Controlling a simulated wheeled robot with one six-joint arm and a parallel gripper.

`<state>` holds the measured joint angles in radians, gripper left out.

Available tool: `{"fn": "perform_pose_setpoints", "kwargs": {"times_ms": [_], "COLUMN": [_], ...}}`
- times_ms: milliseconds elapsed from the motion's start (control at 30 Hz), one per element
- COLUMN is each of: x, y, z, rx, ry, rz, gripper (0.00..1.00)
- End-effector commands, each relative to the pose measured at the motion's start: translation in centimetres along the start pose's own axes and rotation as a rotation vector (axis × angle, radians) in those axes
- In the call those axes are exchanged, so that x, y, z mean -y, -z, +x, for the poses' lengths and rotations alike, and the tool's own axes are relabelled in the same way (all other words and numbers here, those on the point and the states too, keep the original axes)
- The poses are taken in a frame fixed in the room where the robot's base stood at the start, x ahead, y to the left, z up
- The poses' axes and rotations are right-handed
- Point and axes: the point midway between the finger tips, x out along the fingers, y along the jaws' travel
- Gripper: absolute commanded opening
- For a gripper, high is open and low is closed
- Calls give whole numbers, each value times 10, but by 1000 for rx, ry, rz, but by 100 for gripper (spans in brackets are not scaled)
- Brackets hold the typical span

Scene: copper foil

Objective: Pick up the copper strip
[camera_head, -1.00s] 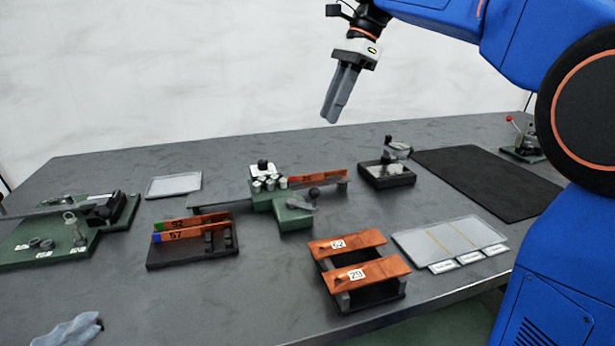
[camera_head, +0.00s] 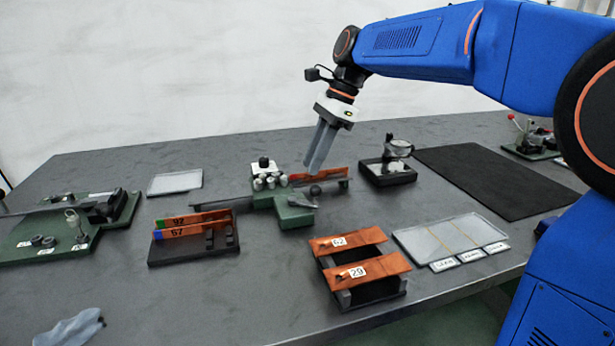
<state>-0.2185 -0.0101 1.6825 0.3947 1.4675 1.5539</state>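Several copper strips are in view. One unlabelled copper strip (camera_head: 326,174) lies along the green clamp fixture (camera_head: 295,216) at the middle of the table. Two strips marked 92 (camera_head: 196,217) and 57 (camera_head: 192,230) stand on edge in a black rack (camera_head: 190,255). Two more, the rear one (camera_head: 350,239) and one marked 29 (camera_head: 380,269), lie flat across a black stand (camera_head: 372,293). My gripper (camera_head: 311,168) points down over the fixture, its grey fingertips in front of or just above the unlabelled strip. Contact and finger gap are unclear.
White cylinders (camera_head: 268,180) and a dark knob (camera_head: 315,191) stand on the fixture near my fingers. A black-based device (camera_head: 388,172) is to its right. A pale tray (camera_head: 450,238) lies front right, and a black mat (camera_head: 490,180) behind it.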

Motion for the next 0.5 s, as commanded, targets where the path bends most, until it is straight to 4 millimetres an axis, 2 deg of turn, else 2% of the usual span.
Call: {"fn": "perform_pose_setpoints", "kwargs": {"times_ms": [100,200,500], "x": [0,0,0], "y": [-1,-1,0], "z": [14,19,20], "rx": [0,0,0], "ry": [-2,-2,-1], "rz": [-1,-1,0], "gripper": [24,24,24]}}
